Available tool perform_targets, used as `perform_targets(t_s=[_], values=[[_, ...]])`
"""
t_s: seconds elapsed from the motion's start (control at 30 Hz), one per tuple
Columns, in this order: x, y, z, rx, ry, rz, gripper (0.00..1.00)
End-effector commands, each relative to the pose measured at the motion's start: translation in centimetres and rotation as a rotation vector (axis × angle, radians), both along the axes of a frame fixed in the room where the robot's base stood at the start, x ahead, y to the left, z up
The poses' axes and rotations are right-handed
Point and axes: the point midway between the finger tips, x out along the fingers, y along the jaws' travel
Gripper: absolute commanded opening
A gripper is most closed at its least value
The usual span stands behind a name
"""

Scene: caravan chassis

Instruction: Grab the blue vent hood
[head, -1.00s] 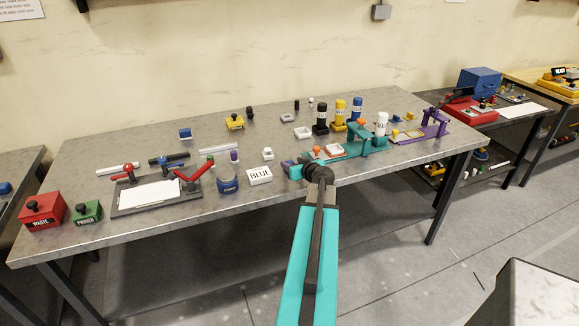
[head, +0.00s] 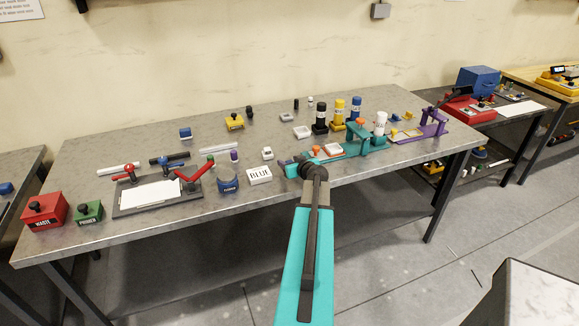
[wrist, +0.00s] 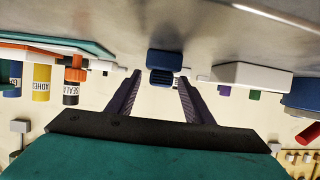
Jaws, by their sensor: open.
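The blue vent hood (wrist: 162,64), a small dark blue block with slits across its face, sits on the bench top in the wrist view, which is upside down. My gripper (wrist: 159,80) is open, with its two dark fingers spread on either side of the line to the hood. The hood lies centred at or just beyond the fingertips, and nothing appears gripped. In the head view my gripper (head: 287,164) is low over the front of the bench, and the hood cannot be clearly told apart from it there.
A white box marked BLUE (head: 260,175) and a round blue container (head: 228,181) stand left of my gripper. A teal fixture (head: 345,150) is close on the right. A small white item (head: 267,153) lies behind. The metal bench (head: 120,235) has its front edge close by.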

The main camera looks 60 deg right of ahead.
Motion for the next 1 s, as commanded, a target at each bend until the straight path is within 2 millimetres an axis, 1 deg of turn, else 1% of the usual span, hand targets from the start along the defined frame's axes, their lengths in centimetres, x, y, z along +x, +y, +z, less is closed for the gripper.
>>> perform_targets(t_s=[0.03,0.3,0.43,1.0], values=[[0.4,-0.4,0.0,0.002,0.0,0.0,0.47],[2.2,-1.5,-1.0,0.001,0.0,0.002,0.47],[2.7,-1.9,-1.4,0.002,0.0,0.001,0.47],[3.0,-1.9,-1.6,0.001,0.0,0.002,0.47]])
